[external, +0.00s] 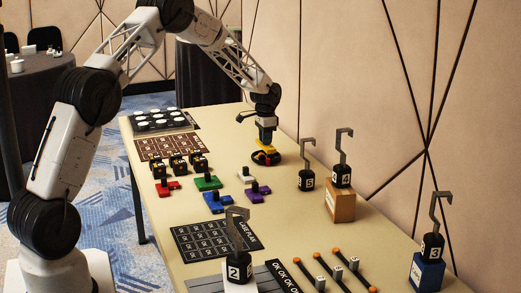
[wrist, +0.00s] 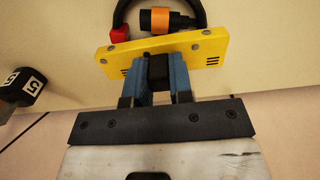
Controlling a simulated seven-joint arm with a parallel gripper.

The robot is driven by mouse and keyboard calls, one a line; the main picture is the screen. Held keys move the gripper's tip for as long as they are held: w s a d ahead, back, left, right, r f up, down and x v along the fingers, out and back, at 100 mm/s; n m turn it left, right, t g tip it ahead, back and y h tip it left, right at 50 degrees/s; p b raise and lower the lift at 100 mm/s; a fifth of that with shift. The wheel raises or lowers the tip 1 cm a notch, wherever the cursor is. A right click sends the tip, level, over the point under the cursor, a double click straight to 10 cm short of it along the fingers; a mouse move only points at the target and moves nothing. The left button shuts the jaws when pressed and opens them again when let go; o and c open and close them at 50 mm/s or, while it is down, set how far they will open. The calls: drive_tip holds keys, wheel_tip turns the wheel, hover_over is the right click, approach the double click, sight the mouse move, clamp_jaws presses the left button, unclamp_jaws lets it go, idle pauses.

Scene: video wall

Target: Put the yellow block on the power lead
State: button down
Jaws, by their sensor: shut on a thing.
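My gripper (external: 265,118) is shut on the yellow block (external: 265,136) near the far right part of the table. In the wrist view, the blue fingers (wrist: 162,85) close on the middle of the yellow block (wrist: 207,48), which has screws and vent slots. The power lead (external: 266,158) appears as a dark coil with yellow-orange parts directly below the block. In the wrist view, the black lead (wrist: 118,18) curves past the block, with an orange-banded plug (wrist: 165,21) and a red part near it. I cannot tell whether block and lead touch.
Red (external: 167,188), green (external: 207,182), blue (external: 217,203) and purple (external: 258,194) pieces lie nearer the camera. Hooked weights (external: 306,180) stand to the right, one on a wooden block (external: 341,206). A dark tray of white discs (external: 158,121) sits far left.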

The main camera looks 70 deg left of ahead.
drive_tip(key=shift+f, duration=1)
drive_tip(key=shift+f, duration=0.15)
drive_tip(key=c, duration=1)
unclamp_jaws()
wheel_tip(320, 180, up, 12)
drive_tip(key=shift+r, duration=0.15)
